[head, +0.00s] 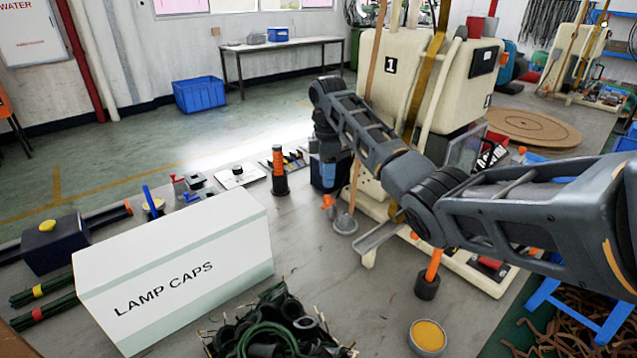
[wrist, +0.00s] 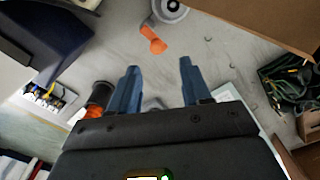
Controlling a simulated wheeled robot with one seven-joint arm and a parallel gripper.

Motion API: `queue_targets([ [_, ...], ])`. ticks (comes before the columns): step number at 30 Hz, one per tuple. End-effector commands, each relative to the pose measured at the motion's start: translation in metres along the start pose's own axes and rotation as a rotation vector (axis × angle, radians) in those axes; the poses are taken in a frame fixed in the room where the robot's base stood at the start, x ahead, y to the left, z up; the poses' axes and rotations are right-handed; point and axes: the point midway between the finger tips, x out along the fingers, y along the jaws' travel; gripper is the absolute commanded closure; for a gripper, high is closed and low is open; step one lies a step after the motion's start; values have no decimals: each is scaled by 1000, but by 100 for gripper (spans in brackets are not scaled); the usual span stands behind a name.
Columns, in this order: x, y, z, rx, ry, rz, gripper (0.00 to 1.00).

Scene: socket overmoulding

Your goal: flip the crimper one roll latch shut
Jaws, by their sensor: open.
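Crimper one is the cream machine (head: 410,75) marked "1" in the head view, behind my arm. An orange-tipped part (head: 328,202) shows at its lower left, beside a round grey piece (head: 345,223). A similar orange piece (wrist: 153,40) and grey round part (wrist: 171,8) lie beyond my fingertips in the wrist view. I cannot tell for sure which part is the roll latch, or its position. My gripper (wrist: 158,67) is open, its two blue fingers apart with nothing held between them. The orange piece is ahead of the fingertips, apart from them.
A black and orange stack (head: 280,172) stands left of my gripper, also in the wrist view (wrist: 98,101). A white "LAMP CAPS" box (head: 175,275) and a tray of dark green parts (head: 275,330) are in front. An orange-handled tool (head: 433,265) stands near the crimper.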

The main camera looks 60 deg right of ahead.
Motion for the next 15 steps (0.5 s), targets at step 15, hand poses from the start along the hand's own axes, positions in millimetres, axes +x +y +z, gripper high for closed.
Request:
queue_targets([
  [15,58,-1,0,0,-1,-3,52],
])
